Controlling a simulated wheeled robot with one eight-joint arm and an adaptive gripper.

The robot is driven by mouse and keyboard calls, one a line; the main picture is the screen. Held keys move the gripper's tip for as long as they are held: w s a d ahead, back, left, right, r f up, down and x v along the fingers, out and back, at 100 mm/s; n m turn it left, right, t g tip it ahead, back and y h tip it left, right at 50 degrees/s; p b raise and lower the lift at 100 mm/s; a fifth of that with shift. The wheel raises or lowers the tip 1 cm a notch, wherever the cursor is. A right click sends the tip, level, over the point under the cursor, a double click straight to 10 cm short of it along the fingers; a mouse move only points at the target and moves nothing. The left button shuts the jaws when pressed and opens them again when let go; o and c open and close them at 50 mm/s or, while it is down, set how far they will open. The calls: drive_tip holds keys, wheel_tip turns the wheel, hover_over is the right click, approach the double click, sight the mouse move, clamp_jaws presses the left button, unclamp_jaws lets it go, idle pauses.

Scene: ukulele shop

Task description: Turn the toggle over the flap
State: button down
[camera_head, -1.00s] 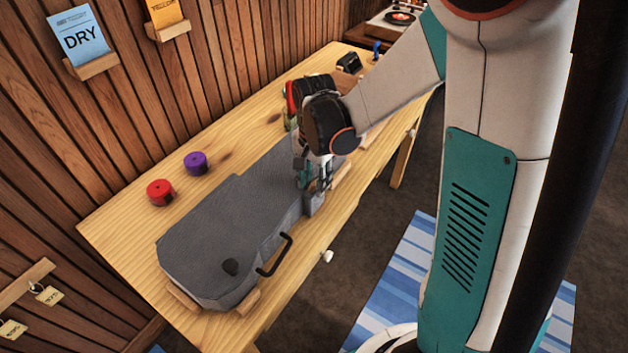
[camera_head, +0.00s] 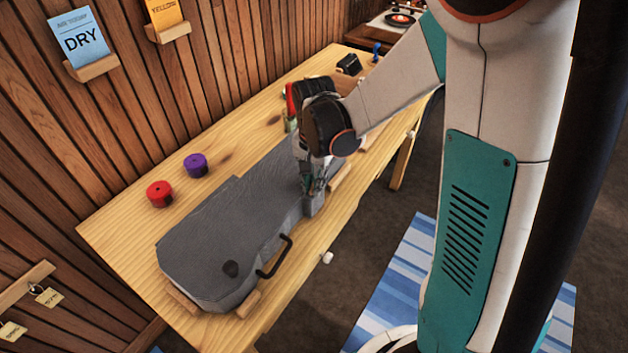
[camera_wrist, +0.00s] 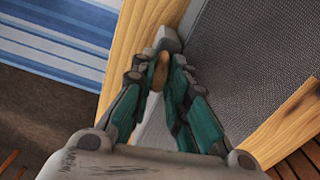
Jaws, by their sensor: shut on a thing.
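A grey ukulele case (camera_head: 235,230) lies along the wooden bench, with a black handle (camera_head: 275,258) on its near side. My gripper (camera_head: 313,190) points down at the case's near edge, towards its far end. In the wrist view, my gripper (camera_wrist: 160,74) is shut on a small brown, wood-coloured toggle (camera_wrist: 159,72). A grey block-like piece, seemingly the flap (camera_wrist: 168,39), is just beyond the fingertips. In the head view this grey piece (camera_head: 315,205) sticks out from the case side below my fingers, and the toggle is hidden.
Red (camera_head: 160,193) and purple (camera_head: 196,164) round items stand on the bench (camera_head: 120,220) by the wall. Wooden blocks (camera_head: 248,303) sit under the case. A white knob (camera_head: 327,257) is on the bench's front edge. A blue striped rug (camera_head: 395,290) lies on the floor.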

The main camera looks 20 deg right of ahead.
drive_tip(key=n, duration=1.2)
drive_tip(key=shift+n, duration=2.2)
drive_tip(key=c, duration=1.6)
unclamp_jaws()
drive_tip(key=shift+o, duration=0.2)
